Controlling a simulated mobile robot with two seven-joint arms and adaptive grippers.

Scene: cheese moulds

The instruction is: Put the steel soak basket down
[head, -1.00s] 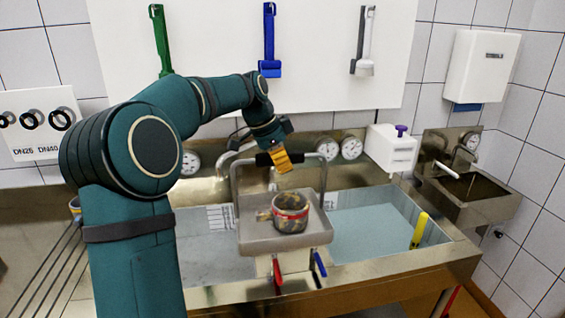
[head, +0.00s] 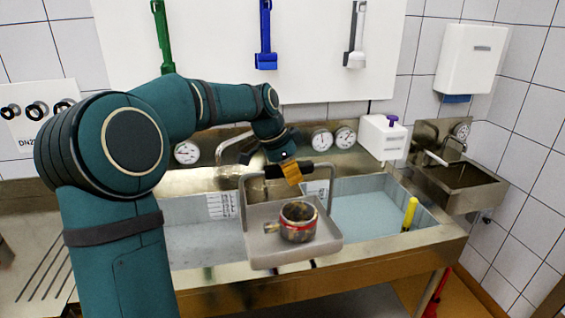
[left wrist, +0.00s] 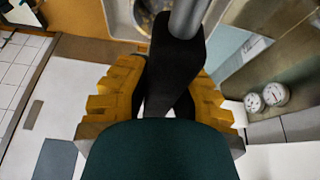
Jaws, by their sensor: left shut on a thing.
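The steel soak basket (head: 262,250) is a shallow grey tray with a tall hoop handle and a black grip. It hangs roughly level in front of the sink's middle divider. A dark, worn round fitting with a red band (head: 298,222) sits in it. My left gripper (head: 291,172), with yellow fingers, is shut on the black grip at the top of the handle. In the left wrist view the yellow fingers (left wrist: 160,90) close on both sides of the black grip (left wrist: 172,65). My right gripper is in neither view.
The steel sink (head: 400,250) has a water-filled left basin (head: 200,240) and right basin (head: 365,215). A yellow-handled tool (head: 409,213) stands in the right basin. A slotted drainboard (head: 40,260) lies left. A hand basin (head: 458,185) is at right.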

